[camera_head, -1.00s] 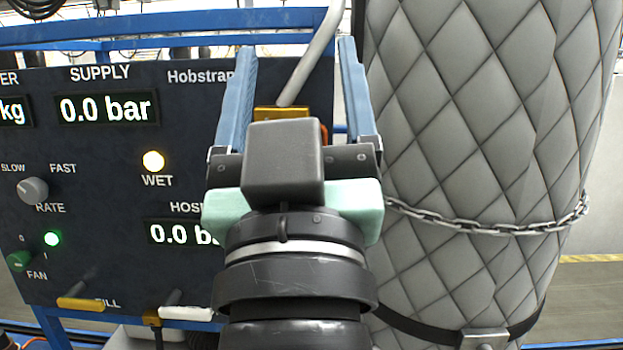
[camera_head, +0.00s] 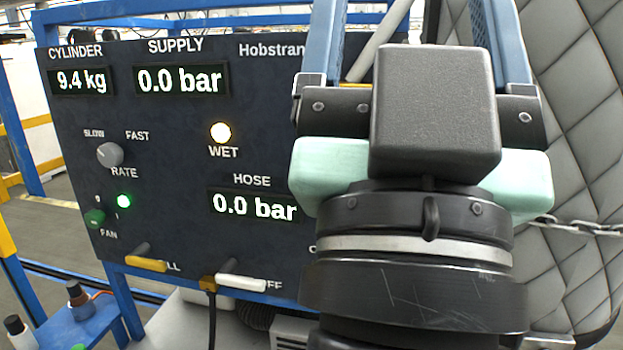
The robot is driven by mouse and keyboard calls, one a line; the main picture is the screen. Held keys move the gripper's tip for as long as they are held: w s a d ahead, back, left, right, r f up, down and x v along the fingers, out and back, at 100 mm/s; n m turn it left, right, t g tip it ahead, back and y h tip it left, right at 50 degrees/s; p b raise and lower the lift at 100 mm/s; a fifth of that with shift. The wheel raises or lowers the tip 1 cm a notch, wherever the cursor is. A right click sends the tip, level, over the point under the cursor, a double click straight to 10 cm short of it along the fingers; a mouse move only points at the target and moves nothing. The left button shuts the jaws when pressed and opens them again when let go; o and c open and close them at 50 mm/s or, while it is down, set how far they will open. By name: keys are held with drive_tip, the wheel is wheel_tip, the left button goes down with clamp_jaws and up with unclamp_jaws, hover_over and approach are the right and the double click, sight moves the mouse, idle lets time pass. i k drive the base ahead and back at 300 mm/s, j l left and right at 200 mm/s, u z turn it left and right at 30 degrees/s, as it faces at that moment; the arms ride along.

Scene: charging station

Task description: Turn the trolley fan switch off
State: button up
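The trolley's fan switch is a small green knob (camera_head: 95,217) at the lower left of the dark panel (camera_head: 160,120), above the word FAN, with a 0 mark above it and an I mark to its right. Which mark it points at is too small to tell. A green lamp (camera_head: 124,201) beside it is lit. My gripper (camera_head: 412,25) is open, its two blue fingers wide apart, with their tips cut off by the top edge. It is well to the right of the switch and higher in the picture, not touching it.
The grey rate knob (camera_head: 110,154) sits above the fan switch. A yellow handle (camera_head: 146,264) and a white handle (camera_head: 242,282) stick out along the panel's lower edge. A quilted grey cylinder (camera_head: 570,130) with a chain (camera_head: 580,227) stands at the right.

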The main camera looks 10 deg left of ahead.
sight(95, 219)
drive_tip(key=i+j, duration=0.15)
drive_tip(key=j, duration=0.2)
drive_tip(key=i+j, duration=0.2)
drive_tip(key=j, duration=0.2)
drive_tip(key=i+j+u, duration=0.1)
drive_tip(key=j, duration=0.25)
